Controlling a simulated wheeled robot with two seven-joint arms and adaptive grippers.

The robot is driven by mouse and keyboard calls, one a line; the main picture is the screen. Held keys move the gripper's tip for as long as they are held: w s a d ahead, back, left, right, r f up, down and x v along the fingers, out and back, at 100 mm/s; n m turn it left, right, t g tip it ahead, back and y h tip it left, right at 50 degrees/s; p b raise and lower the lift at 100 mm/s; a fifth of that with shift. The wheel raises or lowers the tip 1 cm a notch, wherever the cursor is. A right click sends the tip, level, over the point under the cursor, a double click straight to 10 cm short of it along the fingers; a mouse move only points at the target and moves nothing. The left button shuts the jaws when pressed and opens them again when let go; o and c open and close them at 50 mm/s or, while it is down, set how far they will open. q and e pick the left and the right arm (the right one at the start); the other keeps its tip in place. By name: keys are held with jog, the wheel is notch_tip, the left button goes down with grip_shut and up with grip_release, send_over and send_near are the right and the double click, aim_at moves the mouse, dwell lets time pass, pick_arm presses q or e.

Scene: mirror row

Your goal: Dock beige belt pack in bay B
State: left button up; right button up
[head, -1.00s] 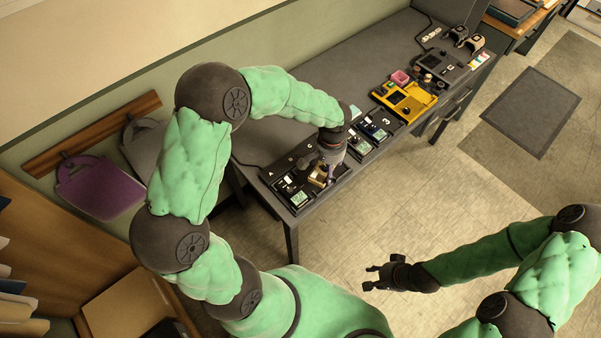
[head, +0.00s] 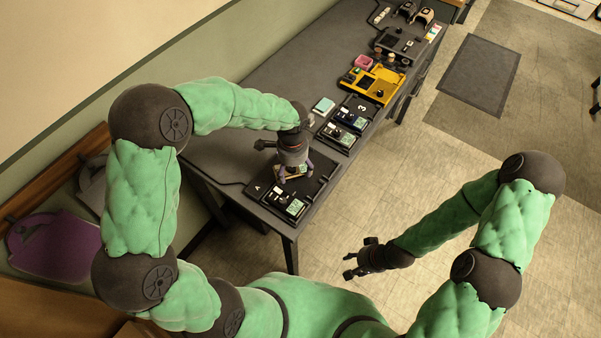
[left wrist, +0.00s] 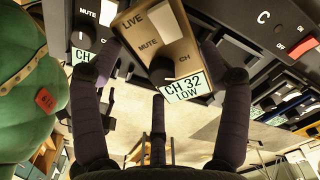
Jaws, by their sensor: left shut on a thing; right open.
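The beige belt pack (left wrist: 158,40), marked LIVE, MUTE and CH, carries a "CH 32 LOW" label. My left gripper (head: 292,174) is shut on it, with dark fingers on both sides in the left wrist view. The beige pack also shows as a small patch in the head view (head: 296,171). It is over the middle of the black dock (head: 318,187), between the A and C ends; bay B is hidden, and I cannot tell whether the pack touches it. A black pack (head: 285,203) sits in bay A. My right gripper (head: 362,260) is open and empty, off the table.
A second dock marked 3 (head: 362,107) holds packs with pale labels. A pale card (head: 323,104) lies behind the docks. The grey table (head: 225,140) has bare room at its back.

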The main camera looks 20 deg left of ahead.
aim_at(301, 174)
pick_arm(q)
jog(key=m, duration=0.2)
jog(key=d+m, duration=0.1)
jog(key=m, duration=0.2)
jog(key=shift+f+b, duration=0.15)
jog(key=shift+b, duration=0.2)
jog(key=m, duration=0.2)
jog(key=d+m, duration=0.1)
jog(key=m, duration=0.2)
jog(key=shift+s+d+b, duration=0.15)
jog(key=shift+s+b, duration=0.05)
jog(key=shift+b, duration=0.15)
jog(key=shift+f+b, duration=1)
jog(key=shift+f, duration=0.05)
jog(key=shift+r+p, duration=0.1)
jog(key=shift+p, duration=0.45)
jog(key=shift+f+b, duration=0.65)
jog(key=shift+f, duration=0.5)
dwell(0.4)
jog(key=o, duration=1.3)
jog(key=shift+c, duration=0.2)
